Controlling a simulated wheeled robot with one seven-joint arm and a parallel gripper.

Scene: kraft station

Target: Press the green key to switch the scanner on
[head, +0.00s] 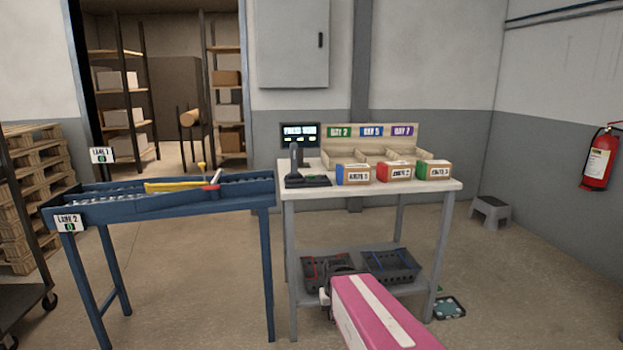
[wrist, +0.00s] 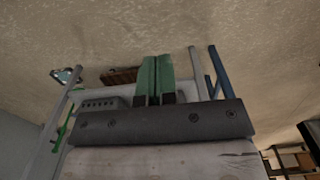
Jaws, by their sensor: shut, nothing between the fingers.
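The handheld scanner (head: 294,157) stands upright at the left end of the grey table (head: 450,185). A low black pad (head: 307,181) lies at its foot; I cannot make out a green key on it. A dark screen (head: 299,133) with white text stands behind the scanner. My gripper (wrist: 156,62) shows in the wrist view with its two green fingers together, holding nothing. In the head view my pink arm reaches up from the bottom, below the tabletop, and the fingers cannot be made out there.
Three labelled boxes, blue (head: 353,174), red (head: 394,172) and green (head: 433,170), stand along the table's front, before a sorting rack (head: 412,140). A blue roller conveyor (head: 160,205) adjoins the table's left side. Dark baskets (head: 392,266) sit on the lower shelf.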

